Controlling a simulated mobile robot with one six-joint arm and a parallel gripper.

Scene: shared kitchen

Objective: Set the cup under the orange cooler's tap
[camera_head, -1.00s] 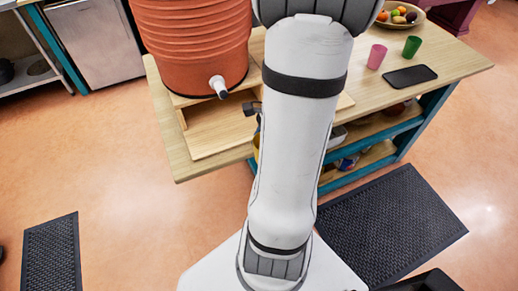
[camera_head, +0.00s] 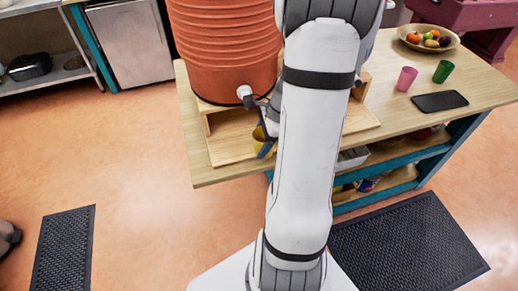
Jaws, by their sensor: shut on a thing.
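The orange cooler (camera_head: 225,45) stands on a wooden stand at the left part of the table. Its white tap (camera_head: 244,92) with a dark spout points toward the right and front. A yellow cup (camera_head: 259,139) shows just below and slightly right of the tap, over the wooden board. My gripper (camera_head: 267,133) is shut on this cup, with a dark finger across it. My arm hides much of the gripper and the cup's right side. I cannot tell whether the cup touches the board.
A pink cup (camera_head: 406,79), a green cup (camera_head: 443,71), a black phone-like slab (camera_head: 440,101) and a fruit bowl (camera_head: 429,39) are on the right of the table (camera_head: 395,118). The wooden board (camera_head: 228,140) has bare room left of the cup.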

